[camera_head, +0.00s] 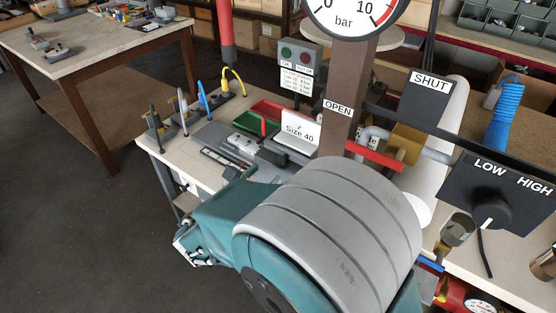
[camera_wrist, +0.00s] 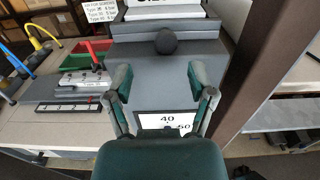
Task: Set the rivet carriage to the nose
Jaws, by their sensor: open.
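In the wrist view, a dark round knob (camera_wrist: 166,42) stands on a grey block (camera_wrist: 150,72) under a white sign. I cannot tell for sure which part is the rivet carriage or the nose. A white label reading 40 and 50 (camera_wrist: 165,122) lies nearer, between the fingers. My gripper (camera_wrist: 162,82) is open and empty, its two teal fingers apart over the grey block, short of the knob. In the head view, the Size 40 sign (camera_head: 300,133) stands on the bench above the dark grey block; my large grey-and-teal arm hides the area in front of it.
A brown post (camera_head: 345,95) with a gauge rises right of the sign. A red-handled brass valve (camera_head: 406,145) and LOW/HIGH switch box (camera_head: 500,195) stand further right. Several upright tools (camera_head: 200,100) and a green bin (camera_head: 258,122) are left. Another table (camera_head: 85,45) stands behind left.

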